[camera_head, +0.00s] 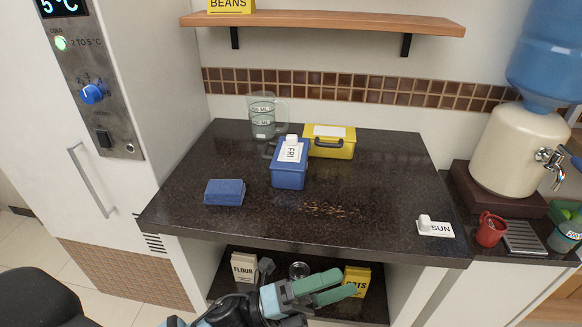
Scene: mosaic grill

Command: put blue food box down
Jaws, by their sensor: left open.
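The blue food box (288,178) stands upright on the dark speckled counter (370,190), a little left of its middle. A white tag marked FRI (291,151) is at its top. My left gripper (346,282), with green fingers, is open and empty. It shows in front of the counter's front edge, over the lower shelf in the picture, well apart from the blue box. My right gripper is not in view.
A yellow box (329,149) stands behind and right of the blue one. A clear measuring jug (262,118) stands behind. A smaller flat blue block (225,192) lies left, crumbs (335,210) and a SUN tag (436,228) right. A flour packet (243,267) stands below.

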